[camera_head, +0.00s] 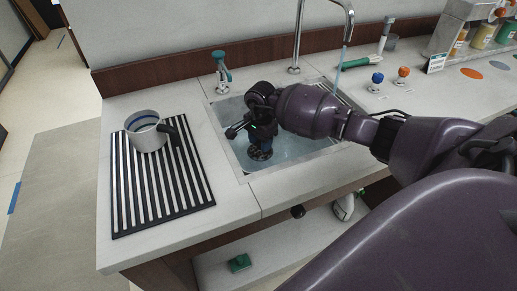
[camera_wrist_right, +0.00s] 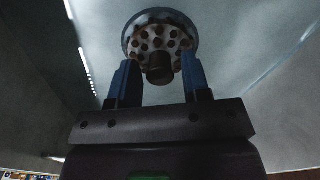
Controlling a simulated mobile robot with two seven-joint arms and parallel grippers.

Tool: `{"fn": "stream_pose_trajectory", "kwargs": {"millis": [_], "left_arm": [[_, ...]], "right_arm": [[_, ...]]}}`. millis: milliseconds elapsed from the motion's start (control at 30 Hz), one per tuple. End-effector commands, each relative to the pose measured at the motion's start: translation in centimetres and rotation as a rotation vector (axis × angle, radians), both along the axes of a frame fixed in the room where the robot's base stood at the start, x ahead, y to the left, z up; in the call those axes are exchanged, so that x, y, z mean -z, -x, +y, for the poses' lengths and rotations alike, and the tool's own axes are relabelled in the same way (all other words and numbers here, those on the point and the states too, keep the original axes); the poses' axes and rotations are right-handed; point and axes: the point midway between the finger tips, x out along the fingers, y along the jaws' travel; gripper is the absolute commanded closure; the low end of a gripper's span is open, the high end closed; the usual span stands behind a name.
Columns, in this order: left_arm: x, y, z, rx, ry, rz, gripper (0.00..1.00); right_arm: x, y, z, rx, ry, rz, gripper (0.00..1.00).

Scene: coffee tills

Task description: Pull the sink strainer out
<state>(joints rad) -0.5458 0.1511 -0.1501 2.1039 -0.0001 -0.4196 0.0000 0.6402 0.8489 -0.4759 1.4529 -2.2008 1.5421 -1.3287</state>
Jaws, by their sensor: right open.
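The sink strainer (camera_wrist_right: 160,35) is a round, perforated disc with a dark knob in its middle. It lies at the bottom of the sink (camera_head: 225,115), seated at the drain as far as I can tell. My right gripper (camera_wrist_right: 157,75) is open. In the wrist view its two blue fingers are on either side of the knob, apart from it. In the head view my right gripper (camera_head: 259,148) points down into the sink over the strainer (camera_head: 260,155), partly hiding it. My left gripper is not in view.
A faucet (camera_head: 299,40) rises behind the sink. A mug (camera_head: 146,132) stands on the striped drain mat (camera_head: 165,205) at left. Orange and blue knobs (camera_head: 376,79) are at right. The sink walls surround my gripper.

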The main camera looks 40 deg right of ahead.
Motion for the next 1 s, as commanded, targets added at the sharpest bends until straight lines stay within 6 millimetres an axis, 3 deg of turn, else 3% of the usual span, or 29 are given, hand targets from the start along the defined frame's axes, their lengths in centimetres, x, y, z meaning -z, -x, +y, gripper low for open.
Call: {"fn": "stream_pose_trajectory", "kwargs": {"millis": [133, 400, 1000], "left_arm": [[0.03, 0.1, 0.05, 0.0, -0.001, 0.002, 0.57], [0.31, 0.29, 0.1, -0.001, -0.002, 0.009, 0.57], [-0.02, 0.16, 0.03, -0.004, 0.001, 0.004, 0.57]], "right_arm": [[-0.11, -0.03, 0.01, 0.0, 0.0, -0.001, 0.59], [-0.08, -0.01, 0.03, 0.0, 0.0, 0.0, 1.0], [-0.75, -0.02, 0.03, 0.0, 0.0, -0.001, 1.0]]}}
